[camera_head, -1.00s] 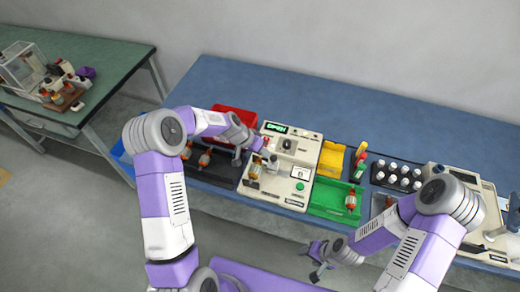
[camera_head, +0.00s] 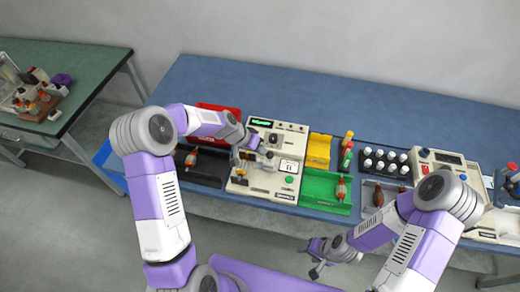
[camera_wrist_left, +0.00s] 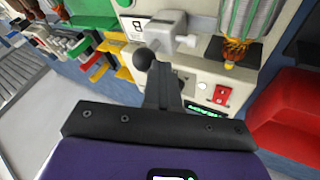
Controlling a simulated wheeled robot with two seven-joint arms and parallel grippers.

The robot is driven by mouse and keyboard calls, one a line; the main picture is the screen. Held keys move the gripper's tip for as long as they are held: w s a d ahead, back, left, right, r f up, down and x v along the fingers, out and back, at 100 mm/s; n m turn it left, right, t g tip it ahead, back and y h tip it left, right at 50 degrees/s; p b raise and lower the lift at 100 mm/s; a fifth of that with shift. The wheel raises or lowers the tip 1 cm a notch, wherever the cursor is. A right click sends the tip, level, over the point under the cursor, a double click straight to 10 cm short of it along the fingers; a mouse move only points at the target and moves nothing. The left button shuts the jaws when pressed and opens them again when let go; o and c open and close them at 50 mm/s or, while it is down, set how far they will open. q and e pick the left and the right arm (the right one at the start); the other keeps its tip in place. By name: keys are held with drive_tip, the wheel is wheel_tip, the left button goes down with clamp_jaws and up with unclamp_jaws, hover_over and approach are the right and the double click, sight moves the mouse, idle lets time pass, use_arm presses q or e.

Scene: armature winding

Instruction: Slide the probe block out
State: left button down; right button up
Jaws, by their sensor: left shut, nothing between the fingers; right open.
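The tester (camera_head: 262,185) is a cream unit with a lit green display, a small screen and a green button. A grey block (camera_wrist_left: 165,28), which looks like the probe block, sits on it beside a black ball knob (camera_wrist_left: 143,58). An armature (camera_wrist_left: 238,48) with a striped body and orange windings lies on the tester near the block. My left gripper (camera_wrist_left: 160,82) is shut and empty, its fingers close to the knob; contact cannot be told. In the head view it partly hides the tester's middle. My right gripper (camera_head: 318,260) is open and empty, in front of the table.
A green bin (camera_head: 318,187) holding an armature, a yellow bin (camera_head: 318,150) and a rack of white-capped bottles (camera_head: 385,162) stand right of the tester. A red bin (camera_head: 205,128) and a dark tray (camera_head: 200,165) are on its left. The blue table is clear behind.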

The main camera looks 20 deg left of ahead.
use_arm(q)
drive_tip(key=s+a+r, duration=0.2)
drive_tip(key=a+r, duration=0.6)
drive_tip(key=r, duration=0.1)
drive_tip(key=shift+s+a, duration=0.15)
drive_tip(key=shift+a, duration=0.2)
